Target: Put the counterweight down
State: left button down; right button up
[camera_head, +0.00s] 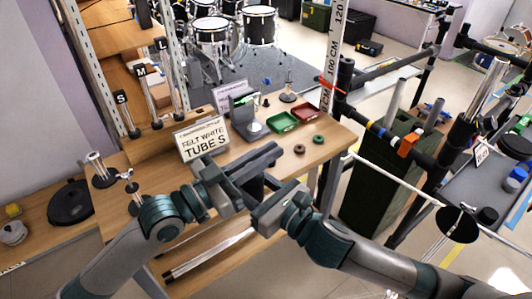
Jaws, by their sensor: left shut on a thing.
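My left gripper (262,166) reaches over the wooden table (318,148) from the left, its fingers pointing right. It is shut on a dark piece, which I take to be the counterweight (254,188). The piece is mostly hidden by the fingers and by my other hand, so its shape and its gap to the table cannot be told. My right gripper (262,210) comes in from the lower right, close beside the left one. Its fingertips are hard to make out.
A grey device (244,118), a green tray (281,122), a red tray (304,112) and two small rings (299,149) occupy the back right. The right table edge is bare.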

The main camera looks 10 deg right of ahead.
aim_at(261, 191)
jog(key=shift+r, duration=0.2)
jog(key=o, duration=1.5)
jog(key=shift+o, duration=0.4)
jog(key=shift+f, duration=0.1)
jog(key=shift+s+d, duration=0.1)
jog(key=shift+v, duration=3.6)
jog(key=shift+f, duration=0.1)
